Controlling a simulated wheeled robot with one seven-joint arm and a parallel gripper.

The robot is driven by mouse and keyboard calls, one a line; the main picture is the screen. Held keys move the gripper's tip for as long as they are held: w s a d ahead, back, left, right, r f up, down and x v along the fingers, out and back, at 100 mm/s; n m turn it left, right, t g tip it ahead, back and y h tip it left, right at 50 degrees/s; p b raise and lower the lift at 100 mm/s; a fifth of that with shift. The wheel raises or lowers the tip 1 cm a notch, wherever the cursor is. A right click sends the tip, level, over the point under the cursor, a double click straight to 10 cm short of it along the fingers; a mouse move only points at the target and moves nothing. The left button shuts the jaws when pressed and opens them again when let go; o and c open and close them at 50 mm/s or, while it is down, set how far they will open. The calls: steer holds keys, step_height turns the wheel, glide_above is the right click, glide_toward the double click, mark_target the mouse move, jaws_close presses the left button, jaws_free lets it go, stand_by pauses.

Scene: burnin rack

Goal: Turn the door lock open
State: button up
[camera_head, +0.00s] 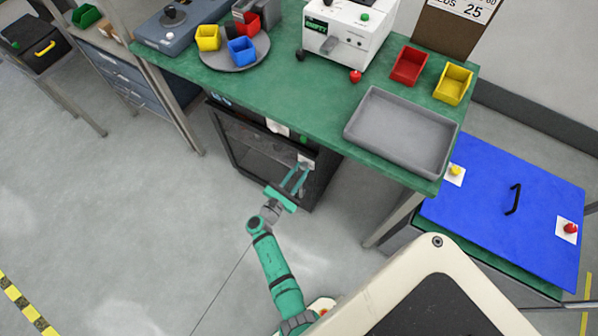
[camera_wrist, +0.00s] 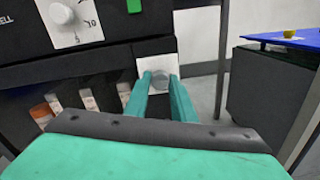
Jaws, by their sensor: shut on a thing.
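The door lock (camera_wrist: 160,83) is a round grey knob on a white plate, at the right edge of the dark cabinet front in the wrist view. In the head view its plate (camera_head: 307,158) shows small at the right of the cabinet, with the knob hidden. The dark cabinet (camera_head: 234,147) stands under the green bench, and its door looks closed. My gripper (camera_wrist: 160,78) has its two green fingers on either side of the knob, shut on it. In the head view my gripper (camera_head: 298,176) reaches up to the same corner. The knob's exact angle cannot be made out.
Above the lock is a white dial (camera_wrist: 66,16) on a panel. Several labelled containers (camera_wrist: 88,99) show behind the door. A blue-topped unit (camera_head: 490,205) stands to the right. The green bench (camera_head: 325,105) overhangs the cabinet. The floor to the left is clear.

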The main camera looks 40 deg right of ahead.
steer(key=m, duration=0.7)
steer(key=shift+m+y, duration=0.3)
steer(key=shift+m, duration=0.1)
steer(key=m, duration=0.3)
steer(key=shift+m, duration=0.3)
steer(key=m, duration=0.4)
steer(key=shift+s+d+m, duration=0.1)
steer(key=shift+s+m, duration=0.1)
steer(key=shift+m, duration=0.1)
steer(key=o, duration=1.1)
steer(key=shift+c, duration=0.2)
steer(key=v, duration=1)
steer(key=shift+s+a, duration=0.35)
